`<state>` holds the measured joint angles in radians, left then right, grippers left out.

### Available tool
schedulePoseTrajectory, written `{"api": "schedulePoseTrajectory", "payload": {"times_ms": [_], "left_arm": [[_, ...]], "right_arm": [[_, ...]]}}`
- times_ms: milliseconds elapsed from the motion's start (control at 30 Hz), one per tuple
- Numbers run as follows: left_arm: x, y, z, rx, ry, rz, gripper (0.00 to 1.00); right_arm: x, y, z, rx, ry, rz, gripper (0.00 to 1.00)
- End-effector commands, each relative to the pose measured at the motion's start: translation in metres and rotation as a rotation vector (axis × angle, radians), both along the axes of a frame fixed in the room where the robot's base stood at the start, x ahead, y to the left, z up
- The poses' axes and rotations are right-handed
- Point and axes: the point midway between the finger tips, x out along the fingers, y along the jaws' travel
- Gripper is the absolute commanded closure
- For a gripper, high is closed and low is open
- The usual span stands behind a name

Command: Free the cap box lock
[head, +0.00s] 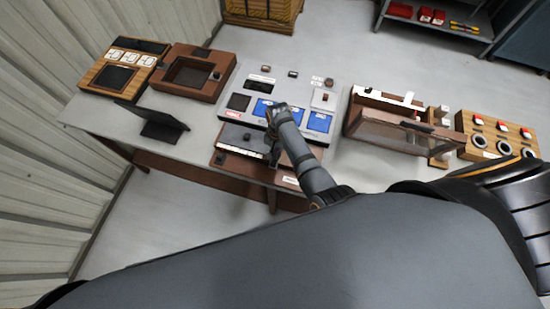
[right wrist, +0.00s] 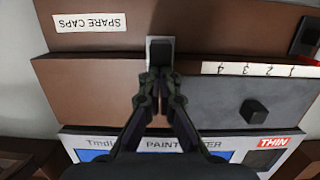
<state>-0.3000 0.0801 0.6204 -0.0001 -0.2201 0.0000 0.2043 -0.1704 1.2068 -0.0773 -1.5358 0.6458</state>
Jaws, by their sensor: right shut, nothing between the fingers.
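The brown cap box (head: 229,158) sits at the table's front edge, partly hidden by my right arm. In the right wrist view, its brown panel carries an upside-down "SPARE CAPS" label (right wrist: 90,22). A black block on a pale plate (right wrist: 160,55), seemingly the lock, sits at that panel's edge. My right gripper (right wrist: 160,82) is shut and empty, its tips right at this block; whether they touch it I cannot tell. Beside it are a grey plate with a black knob (right wrist: 253,112) and a numbered strip (right wrist: 260,69). My left gripper is not in view.
The paint machine (head: 245,83) with blue panels stands behind the box. Brown boxes (head: 205,57) and a dark tilted screen (head: 155,126) are at left. A clear-fronted case (head: 388,133) and a wooden rack (head: 480,117) are at right. Bare tabletop shows left of the box.

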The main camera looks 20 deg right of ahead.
Motion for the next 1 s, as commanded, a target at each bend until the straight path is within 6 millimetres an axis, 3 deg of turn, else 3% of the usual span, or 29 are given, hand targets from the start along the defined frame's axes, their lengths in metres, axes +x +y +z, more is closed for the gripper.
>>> {"api": "schedulePoseTrajectory", "payload": {"times_ms": [533,1000], "left_arm": [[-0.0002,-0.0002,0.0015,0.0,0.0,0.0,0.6],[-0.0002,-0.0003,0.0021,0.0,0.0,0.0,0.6]], "right_arm": [[-0.0098,0.0061,-0.0001,0.0,0.001,0.0,1.0],[-0.0022,0.0017,0.0005,0.001,-0.001,0.0,1.0]]}}
